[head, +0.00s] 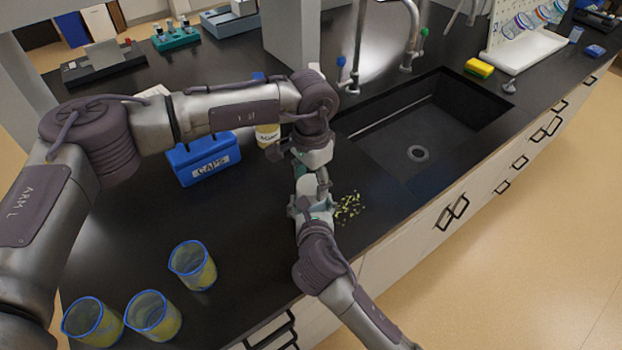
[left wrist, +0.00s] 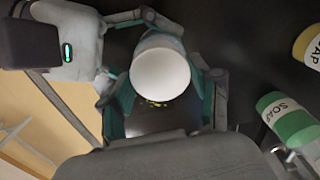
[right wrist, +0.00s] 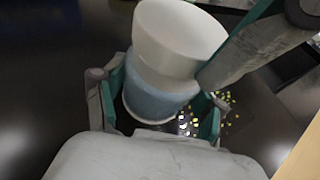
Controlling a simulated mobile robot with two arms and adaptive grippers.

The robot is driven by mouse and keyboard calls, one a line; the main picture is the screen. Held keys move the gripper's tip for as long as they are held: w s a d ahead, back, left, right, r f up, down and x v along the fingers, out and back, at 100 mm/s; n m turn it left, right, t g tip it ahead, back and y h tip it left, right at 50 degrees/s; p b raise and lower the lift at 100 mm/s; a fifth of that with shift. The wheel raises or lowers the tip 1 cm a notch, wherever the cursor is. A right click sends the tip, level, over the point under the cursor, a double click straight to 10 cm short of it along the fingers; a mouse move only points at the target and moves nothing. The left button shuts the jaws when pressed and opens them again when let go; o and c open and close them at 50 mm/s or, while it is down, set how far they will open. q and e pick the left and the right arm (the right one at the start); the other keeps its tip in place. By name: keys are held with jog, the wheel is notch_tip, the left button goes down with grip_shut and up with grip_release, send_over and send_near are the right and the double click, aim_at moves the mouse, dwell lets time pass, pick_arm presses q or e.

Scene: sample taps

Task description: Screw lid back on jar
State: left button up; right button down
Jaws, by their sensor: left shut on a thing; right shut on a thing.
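The jar (right wrist: 155,100) is pale blue and stands upright on the dark counter or just above it; I cannot tell which. My right gripper (head: 312,207) is shut around its body, with teal fingers on both sides in the right wrist view (right wrist: 160,108). The white lid (right wrist: 178,35) is directly above the jar, touching it or nearly so; its round top fills the middle of the left wrist view (left wrist: 160,73). My left gripper (head: 321,178) is shut on the lid from above, fingers either side (left wrist: 165,100). The threads are hidden. In the head view the grippers hide most of both.
Yellow-green bits (head: 349,206) lie scattered beside the jar. A blue CAPS box (head: 203,160) and a yellowish bottle (head: 267,136) stand behind. Three blue-rimmed cups (head: 193,266) stand front left. The sink (head: 430,125) opens at right. A green SOAP bottle (left wrist: 285,118) is near my left wrist.

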pick_arm(q)
jog(key=o, duration=0.7)
jog(key=shift+r, duration=2.3)
